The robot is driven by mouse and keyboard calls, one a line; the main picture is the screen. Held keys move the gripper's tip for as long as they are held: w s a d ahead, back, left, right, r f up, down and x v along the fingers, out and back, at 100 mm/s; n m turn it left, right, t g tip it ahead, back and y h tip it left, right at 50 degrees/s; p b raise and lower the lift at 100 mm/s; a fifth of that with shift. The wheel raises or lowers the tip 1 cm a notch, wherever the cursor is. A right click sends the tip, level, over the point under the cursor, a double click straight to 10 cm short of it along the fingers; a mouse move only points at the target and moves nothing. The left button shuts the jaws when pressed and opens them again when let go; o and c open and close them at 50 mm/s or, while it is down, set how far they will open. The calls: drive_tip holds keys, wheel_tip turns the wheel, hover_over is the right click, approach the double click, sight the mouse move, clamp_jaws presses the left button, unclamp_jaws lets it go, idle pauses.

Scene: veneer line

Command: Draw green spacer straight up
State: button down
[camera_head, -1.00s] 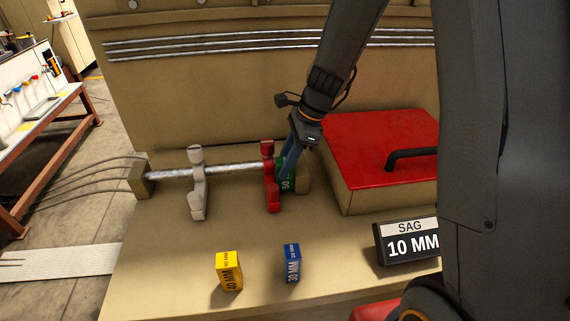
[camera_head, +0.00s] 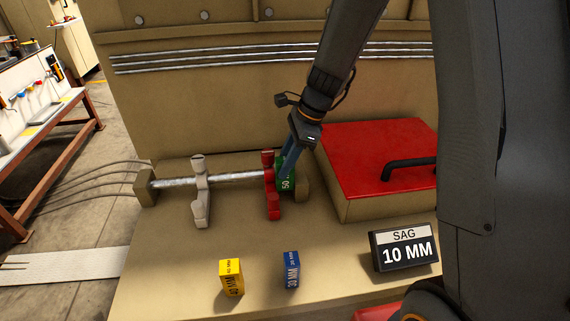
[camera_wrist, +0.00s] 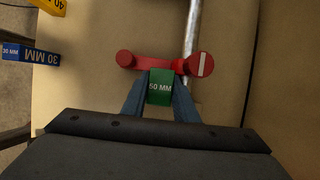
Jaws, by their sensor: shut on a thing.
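The green spacer (camera_head: 286,183), marked 50 MM, stands at the right end of the metal rod, just right of the red clamp (camera_head: 269,186). In the wrist view the green spacer (camera_wrist: 160,87) sits between my two blue fingers, next to the red clamp (camera_wrist: 166,64). My gripper (camera_head: 287,168) is shut on the green spacer from above. The spacer's lower part and its fit on the rod are partly hidden by the clamp and fingers.
A white clamp (camera_head: 200,192) holds the rod (camera_head: 232,179) further left. A yellow 40 MM block (camera_head: 231,278) and a blue 30 MM block (camera_head: 291,270) stand in front. A red-lidded box (camera_head: 375,150) and a SAG 10 MM sign (camera_head: 404,250) are at right.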

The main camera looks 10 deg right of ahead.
drive_tip(key=shift+r+p, duration=2.85)
drive_tip(key=shift+r, duration=1)
drive_tip(key=shift+d, duration=0.1)
